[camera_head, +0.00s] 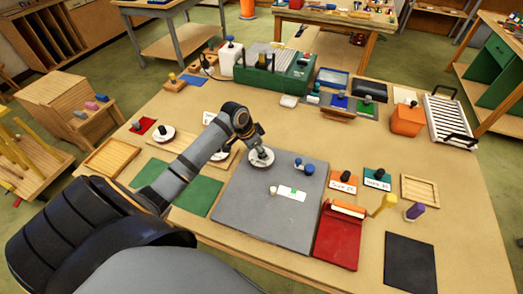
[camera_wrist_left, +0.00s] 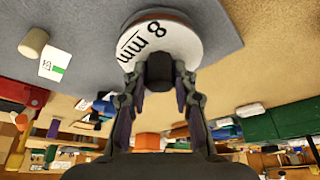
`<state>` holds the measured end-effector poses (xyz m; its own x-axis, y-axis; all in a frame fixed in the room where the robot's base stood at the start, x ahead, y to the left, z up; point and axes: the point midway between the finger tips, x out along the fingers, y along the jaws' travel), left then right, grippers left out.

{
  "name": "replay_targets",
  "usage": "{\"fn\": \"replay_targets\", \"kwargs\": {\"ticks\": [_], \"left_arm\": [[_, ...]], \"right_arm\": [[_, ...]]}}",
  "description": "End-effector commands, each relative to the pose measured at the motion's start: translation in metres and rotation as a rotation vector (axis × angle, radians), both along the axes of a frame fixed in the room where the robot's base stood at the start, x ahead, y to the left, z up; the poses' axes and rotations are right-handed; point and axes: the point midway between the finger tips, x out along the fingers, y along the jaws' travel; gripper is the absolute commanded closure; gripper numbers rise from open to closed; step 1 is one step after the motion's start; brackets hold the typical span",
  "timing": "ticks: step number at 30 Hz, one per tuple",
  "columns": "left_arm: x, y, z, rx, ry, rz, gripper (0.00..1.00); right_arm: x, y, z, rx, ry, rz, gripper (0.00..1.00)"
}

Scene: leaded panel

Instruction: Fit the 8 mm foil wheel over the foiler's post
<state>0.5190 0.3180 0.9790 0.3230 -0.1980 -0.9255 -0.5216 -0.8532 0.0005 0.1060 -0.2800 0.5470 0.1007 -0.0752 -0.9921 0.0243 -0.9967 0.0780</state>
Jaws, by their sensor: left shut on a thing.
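The 8 mm foil wheel (camera_head: 262,160) is a white-faced disc with a dark knob. In the wrist view the wheel (camera_wrist_left: 172,38) shows "8 mm" on its face. My left gripper (camera_wrist_left: 159,88) is shut on the knob; in the head view the gripper (camera_head: 260,148) holds the wheel over the back of the grey mat (camera_head: 240,210). I cannot tell if the wheel touches the mat. A short cream cylinder (camera_head: 273,190) stands on the mat beside a white card with a green patch (camera_head: 292,193). I cannot make out for certain which thing is the foiler's post. My right gripper is not in view.
Blue-knobbed pieces (camera_head: 305,166) stand on the mat to the right of the wheel. A green machine (camera_head: 275,72) is at the back. The mat's front is clear.

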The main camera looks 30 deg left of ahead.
Motion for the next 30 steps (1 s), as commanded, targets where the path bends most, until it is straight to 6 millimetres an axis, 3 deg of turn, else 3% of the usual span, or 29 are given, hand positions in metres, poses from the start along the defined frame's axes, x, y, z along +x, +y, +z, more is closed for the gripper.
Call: {"fn": "replay_targets", "kwargs": {"ticks": [8,9,14,24,30], "left_arm": [[0.0,0.0,-0.007,0.0,-0.001,0.0,1.0],[0.0,0.0,-0.007,0.0,-0.001,0.0,0.69],[0.0,0.0,-0.006,0.0,-0.001,0.0,0.47],[-0.001,0.001,-0.004,0.002,-0.001,0.001,0.47],[-0.012,0.01,0.029,0.01,-0.004,-0.002,0.47]], "right_arm": [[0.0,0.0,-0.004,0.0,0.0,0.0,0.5],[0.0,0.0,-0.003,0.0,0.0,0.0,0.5],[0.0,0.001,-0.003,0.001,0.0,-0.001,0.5],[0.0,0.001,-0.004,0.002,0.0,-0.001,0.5],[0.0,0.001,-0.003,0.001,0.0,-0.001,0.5]]}}
